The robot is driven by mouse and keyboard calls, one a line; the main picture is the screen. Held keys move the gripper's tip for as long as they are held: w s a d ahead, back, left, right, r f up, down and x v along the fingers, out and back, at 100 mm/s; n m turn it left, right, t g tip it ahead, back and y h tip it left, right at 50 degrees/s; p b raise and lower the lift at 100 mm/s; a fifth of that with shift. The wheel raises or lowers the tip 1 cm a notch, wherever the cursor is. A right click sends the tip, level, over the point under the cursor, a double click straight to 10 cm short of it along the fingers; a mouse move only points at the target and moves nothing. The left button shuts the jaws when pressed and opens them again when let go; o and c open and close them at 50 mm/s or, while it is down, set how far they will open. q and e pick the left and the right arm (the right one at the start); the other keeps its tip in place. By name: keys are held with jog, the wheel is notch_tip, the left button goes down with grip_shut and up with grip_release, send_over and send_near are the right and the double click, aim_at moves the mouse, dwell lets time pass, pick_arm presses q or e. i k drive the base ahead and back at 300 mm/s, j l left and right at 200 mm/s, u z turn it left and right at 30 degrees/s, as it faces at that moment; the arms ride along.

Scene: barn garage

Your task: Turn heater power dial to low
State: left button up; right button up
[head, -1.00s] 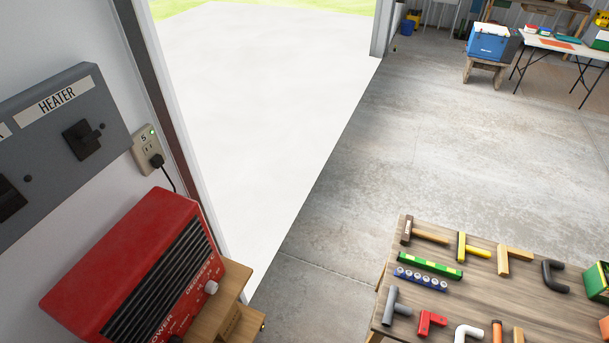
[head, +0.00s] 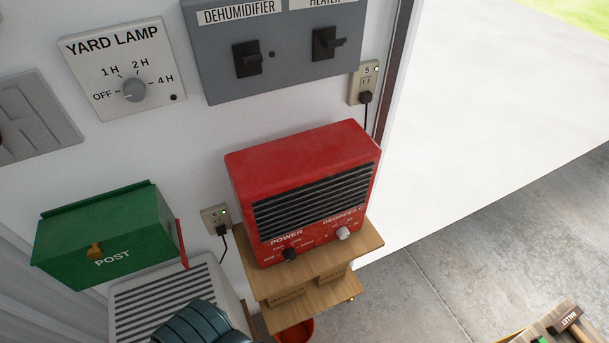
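The red heater (head: 300,170) stands on a small wooden shelf unit against the white wall, in the middle of the head view. Its black power dial (head: 290,254) is at the lower left of its front, under the word POWER. The small print around the dial is too small to read surely. A pale dial (head: 343,233) sits to its right under DEGREES C. The grey switch panel above carries a black HEATER switch (head: 326,43). Neither gripper shows in the head view.
A yard lamp dial (head: 134,90), a green post box (head: 110,235) and a grey louvred unit (head: 165,290) are on the left. A dark ribbed object (head: 195,325) is at the bottom. The wooden shelf (head: 335,264) holds the heater. An open doorway and bare floor (head: 460,270) lie to the right.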

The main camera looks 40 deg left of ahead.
aim_at(289, 254)
jog(key=k+j+u, duration=0.1)
jog(key=u, duration=0.4)
jog(key=k+j+u, duration=0.15)
jog(key=u, duration=0.35)
